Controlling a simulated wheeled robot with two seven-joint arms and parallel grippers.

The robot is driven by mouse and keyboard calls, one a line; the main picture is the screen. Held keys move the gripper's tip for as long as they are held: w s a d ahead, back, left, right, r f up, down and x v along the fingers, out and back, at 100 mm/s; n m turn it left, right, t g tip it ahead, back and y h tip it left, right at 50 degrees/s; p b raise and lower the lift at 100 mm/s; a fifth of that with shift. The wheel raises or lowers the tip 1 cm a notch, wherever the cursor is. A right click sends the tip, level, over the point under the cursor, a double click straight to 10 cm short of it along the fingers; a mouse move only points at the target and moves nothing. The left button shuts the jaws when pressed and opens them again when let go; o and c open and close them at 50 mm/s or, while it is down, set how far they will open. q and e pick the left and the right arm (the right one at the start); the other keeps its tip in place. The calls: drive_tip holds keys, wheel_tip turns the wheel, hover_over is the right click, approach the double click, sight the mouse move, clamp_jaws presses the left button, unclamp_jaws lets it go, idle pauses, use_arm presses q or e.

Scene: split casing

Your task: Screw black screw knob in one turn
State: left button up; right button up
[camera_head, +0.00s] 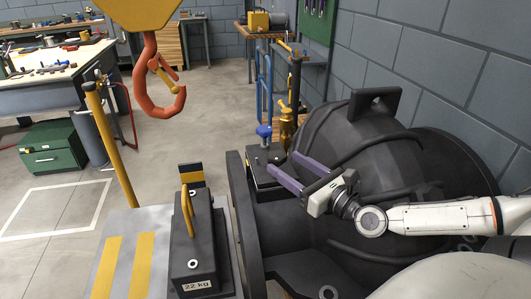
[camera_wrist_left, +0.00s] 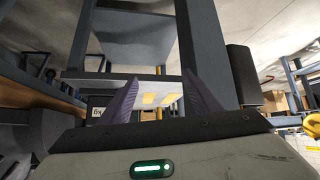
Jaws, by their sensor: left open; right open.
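My right gripper (camera_head: 282,163) reaches in from the right in the head view. Its two purple fingers are apart and empty, pointing left in front of the dark round casing (camera_head: 385,155). No black screw knob can be told apart for sure. A blue knob (camera_head: 264,131) stands on a black block (camera_head: 260,160) just beyond the right fingertips. My left gripper (camera_wrist_left: 160,78) shows only in the left wrist view, its purple fingers apart with nothing between them. Beyond them are a grey frame and a surface with yellow patches.
A black 22 kg weight (camera_head: 198,250) with a yellow handle stands on a yellow-striped plate (camera_head: 135,250). An orange crane hook (camera_head: 152,85) hangs at upper left. A grey block wall (camera_head: 450,75) bounds the right. Open floor (camera_head: 200,125) lies behind the plate.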

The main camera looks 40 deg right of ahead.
sight(271, 153)
drive_tip(key=w+b, duration=0.2)
drive_tip(key=w, duration=0.2)
drive_tip(key=shift+w+d, duration=0.1)
drive_tip(key=shift+d, duration=0.05)
drive_tip(key=shift+w+b, duration=0.4)
drive_tip(key=shift+w, duration=1.95)
